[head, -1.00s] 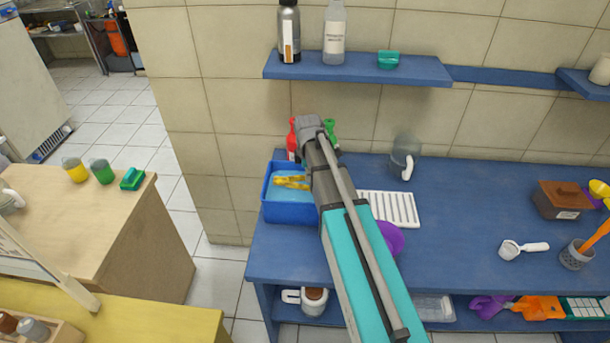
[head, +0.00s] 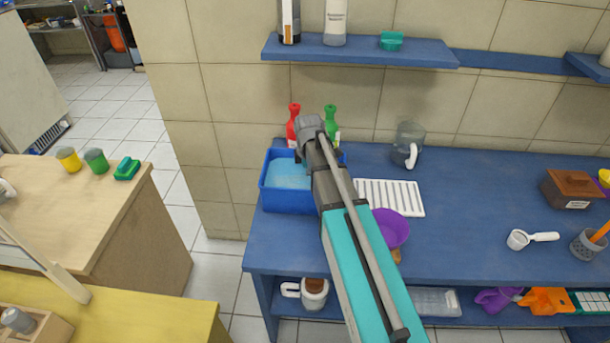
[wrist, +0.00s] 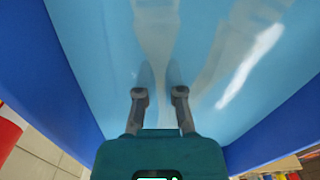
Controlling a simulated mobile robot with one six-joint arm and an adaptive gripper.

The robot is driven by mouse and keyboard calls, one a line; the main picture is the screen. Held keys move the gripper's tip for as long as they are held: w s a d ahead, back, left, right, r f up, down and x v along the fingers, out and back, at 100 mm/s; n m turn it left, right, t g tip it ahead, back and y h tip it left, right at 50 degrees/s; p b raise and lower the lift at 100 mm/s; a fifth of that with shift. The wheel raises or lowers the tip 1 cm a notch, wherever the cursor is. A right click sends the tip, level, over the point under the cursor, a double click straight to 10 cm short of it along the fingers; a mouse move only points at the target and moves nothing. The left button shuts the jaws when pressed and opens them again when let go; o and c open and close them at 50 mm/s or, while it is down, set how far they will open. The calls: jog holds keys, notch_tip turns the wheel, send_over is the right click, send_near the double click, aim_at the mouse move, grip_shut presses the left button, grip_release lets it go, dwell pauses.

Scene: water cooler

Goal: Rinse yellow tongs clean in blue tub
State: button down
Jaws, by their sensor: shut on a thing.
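The blue tub (head: 290,203) stands at the left end of the blue counter and holds light blue water (head: 288,173). In the wrist view the water (wrist: 220,80) fills most of the picture between the tub's walls (wrist: 75,90). My gripper (wrist: 159,76) points down into the tub. Its fingertips look tinted blue, as if under the surface, with a narrow gap between them. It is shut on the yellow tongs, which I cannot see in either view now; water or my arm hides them.
A red bottle (head: 294,127) and a green bottle (head: 331,123) stand behind the tub. A white rack (head: 390,198), a purple bowl (head: 391,228) and a clear jug (head: 408,145) are to its right. A blue shelf (head: 360,52) hangs above.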

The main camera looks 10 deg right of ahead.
jog(key=shift+f+b, duration=1)
jog(key=shift+f, duration=0.25)
dwell(3.8)
notch_tip(320, 180, up, 14)
jog(key=p, duration=1.4)
dwell(0.7)
